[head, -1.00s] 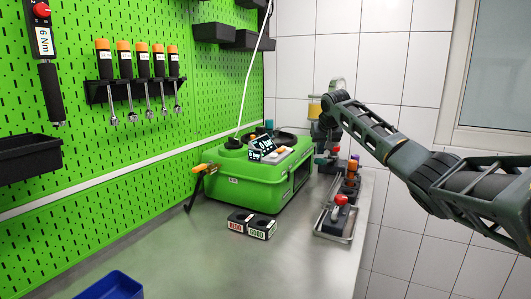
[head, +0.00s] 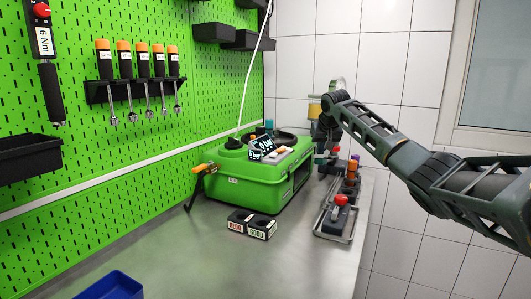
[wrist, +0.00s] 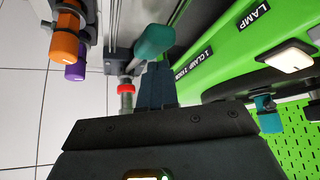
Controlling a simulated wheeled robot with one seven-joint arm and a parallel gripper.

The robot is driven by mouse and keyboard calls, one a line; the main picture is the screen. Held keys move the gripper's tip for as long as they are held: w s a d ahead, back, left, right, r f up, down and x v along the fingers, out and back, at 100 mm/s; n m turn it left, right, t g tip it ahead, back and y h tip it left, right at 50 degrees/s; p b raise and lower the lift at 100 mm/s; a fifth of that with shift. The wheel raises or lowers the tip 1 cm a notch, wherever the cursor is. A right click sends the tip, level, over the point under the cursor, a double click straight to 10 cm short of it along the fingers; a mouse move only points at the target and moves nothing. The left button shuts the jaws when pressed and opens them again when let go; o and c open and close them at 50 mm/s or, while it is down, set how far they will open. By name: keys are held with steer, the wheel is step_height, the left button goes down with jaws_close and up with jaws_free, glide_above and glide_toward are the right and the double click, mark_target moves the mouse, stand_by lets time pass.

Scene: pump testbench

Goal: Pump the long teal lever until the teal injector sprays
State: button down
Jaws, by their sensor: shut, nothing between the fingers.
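The long teal lever's rounded teal end (wrist: 155,40) is at the top centre of the wrist view, with a grey rod beside it. In the head view its teal end (head: 320,160) shows small at the right end of the green case. My gripper (wrist: 155,82) is shut and empty, its fingertips close to the teal end; I cannot tell whether they touch. A teal part (wrist: 268,114) sits against the green case in the wrist view; I cannot tell if it is the injector. No spray shows. A red ring on a clear tube (wrist: 127,89) is left of my fingers.
The green case (head: 250,185) carries a small display (head: 262,147) that reads 0 bar. An orange-capped part (wrist: 65,40) and a purple one (wrist: 75,68) stand left in the wrist view. A red-knobbed fixture (head: 340,200) and black labelled blocks (head: 251,224) are nearer. The front bench is mostly clear.

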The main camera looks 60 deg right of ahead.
steer(key=shift+f, duration=0.1)
step_height(320, 180, down, 7)
steer(key=b, duration=0.2)
steer(key=shift+a+f, duration=0.2)
steer(key=shift+a, duration=0.2)
stand_by(0.8)
steer(key=shift+d+r+p, duration=0.2)
steer(key=shift+r+p, duration=0.95)
steer(key=shift+r, duration=0.35)
steer(key=shift+d+r+p, duration=0.2)
steer(key=shift+r+p, duration=0.95)
steer(key=shift+r, duration=0.3)
